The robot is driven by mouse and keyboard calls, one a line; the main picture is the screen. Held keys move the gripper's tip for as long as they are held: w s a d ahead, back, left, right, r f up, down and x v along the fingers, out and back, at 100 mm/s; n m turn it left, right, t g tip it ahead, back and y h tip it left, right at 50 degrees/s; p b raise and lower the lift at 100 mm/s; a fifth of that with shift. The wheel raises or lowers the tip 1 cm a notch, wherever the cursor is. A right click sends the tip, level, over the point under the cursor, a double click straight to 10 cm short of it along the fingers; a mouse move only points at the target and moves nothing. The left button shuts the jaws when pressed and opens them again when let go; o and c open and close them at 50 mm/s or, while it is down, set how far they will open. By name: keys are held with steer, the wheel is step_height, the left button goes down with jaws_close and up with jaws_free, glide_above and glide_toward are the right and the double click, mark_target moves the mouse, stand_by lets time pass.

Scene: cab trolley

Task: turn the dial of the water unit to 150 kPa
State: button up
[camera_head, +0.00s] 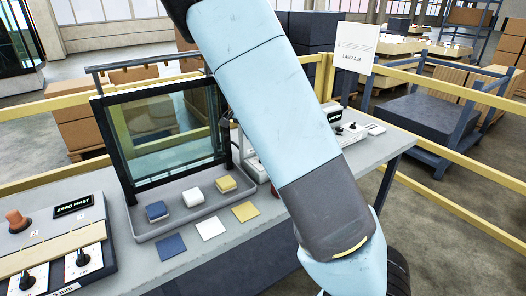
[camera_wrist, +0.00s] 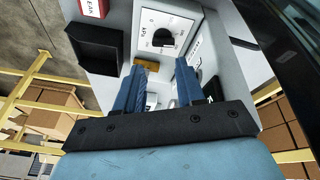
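In the wrist view, a black dial (camera_wrist: 162,38) sits on a white plate with small markings on a light grey unit (camera_wrist: 118,14). The markings are too small to read, so I cannot tell the dial's setting. My gripper (camera_wrist: 160,68) is open, with two blue fingers apart and nothing clearly held between them. The fingertips point toward the dial and appear short of it, with the dial beyond the gap between them. In the head view, my arm hides the gripper and most of the unit behind it.
In the wrist view, a black open box (camera_wrist: 97,48) stands left of the dial and a red-and-white label (camera_wrist: 93,8) is above. In the head view, a grey tray (camera_head: 150,236) holds coloured blocks before a framed glass screen (camera_head: 170,130). A knobbed panel (camera_head: 50,255) is lower left.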

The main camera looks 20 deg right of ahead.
steer(key=w+d+r+n+g+y, duration=0.1)
steer(key=d+r+n+y, duration=0.3)
steer(key=n, duration=1.1)
steer(key=shift+h, duration=0.3)
steer(key=f, duration=1.4)
steer(key=shift+w+d+f, duration=0.15)
steer(key=shift+d+f, duration=0.15)
steer(key=shift+d, duration=0.1)
steer(key=shift+c, duration=0.3)
jaws_close()
